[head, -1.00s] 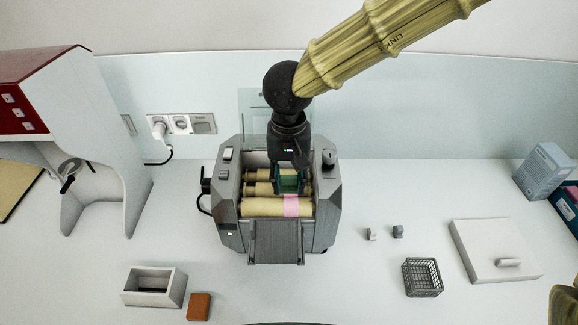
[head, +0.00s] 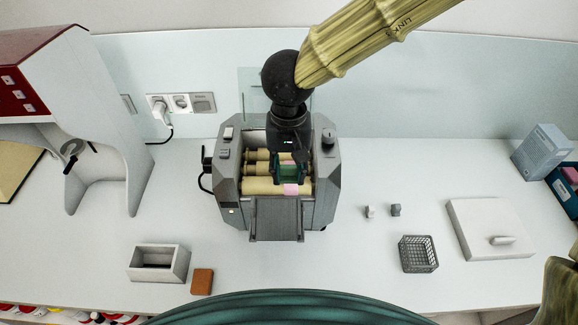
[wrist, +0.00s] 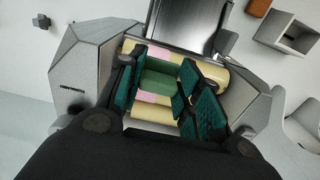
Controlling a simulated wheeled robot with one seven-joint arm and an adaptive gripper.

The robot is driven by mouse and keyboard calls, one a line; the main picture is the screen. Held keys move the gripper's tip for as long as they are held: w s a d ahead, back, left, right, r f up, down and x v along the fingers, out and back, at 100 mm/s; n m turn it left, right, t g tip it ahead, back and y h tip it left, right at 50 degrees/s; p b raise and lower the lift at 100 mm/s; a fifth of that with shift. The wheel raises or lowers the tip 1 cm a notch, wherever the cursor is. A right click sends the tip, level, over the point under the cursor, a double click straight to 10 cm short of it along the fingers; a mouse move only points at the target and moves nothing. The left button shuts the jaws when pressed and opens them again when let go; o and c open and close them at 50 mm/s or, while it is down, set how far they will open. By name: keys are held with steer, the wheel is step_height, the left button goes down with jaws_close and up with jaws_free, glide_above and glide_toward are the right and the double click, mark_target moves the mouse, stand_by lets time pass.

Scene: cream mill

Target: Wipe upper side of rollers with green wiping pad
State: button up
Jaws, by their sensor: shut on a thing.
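The mill (head: 226,180) stands on the counter with its tan rollers (head: 262,186) exposed between grey side housings. Pink stain shows on the front roller (head: 291,189); in the wrist view, pink (wrist: 132,70) shows on rollers on both sides of the pad. My gripper (head: 287,172) reaches down into the mill from above. Its teal fingers, clear in the wrist view (wrist: 165,88), are shut on the green wiping pad (wrist: 160,82). The pad lies at the rollers' upper side, over or against them; exact contact is hidden. The fingers hide part of the rollers.
A grey tray (head: 276,222) juts from the mill's front. An open box (head: 180,266) and a brown block (head: 202,281) lie front left. Two small grey pieces (head: 396,210), a wire basket (head: 430,262) and a white lidded slab (head: 470,245) lie right. Counter between is clear.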

steer(key=shift+f, duration=0.5)
stand_by(0.3)
steer(key=shift+w+r+p, duration=0.1)
steer(key=shift+p, duration=0.3)
steer(key=shift+w+r+p, duration=0.15)
steer(key=shift+w+p, duration=0.05)
steer(key=shift+p, duration=0.15)
steer(key=shift+w+p, duration=1.1)
steer(key=shift+w, duration=0.05)
steer(key=shift+w+f, duration=0.15)
steer(key=shift+w, duration=0.95)
steer(key=shift+w+f, duration=0.15)
steer(key=shift+w, duration=0.9)
steer(key=shift+s+r, duration=0.1)
steer(key=shift+s, duration=3.5)
steer(key=shift+w, duration=3.65)
steer(key=shift+s+f, duration=0.15)
steer(key=shift+s, duration=1.7)
steer(key=shift+s+f, duration=0.1)
steer(key=shift+s, duration=1.75)
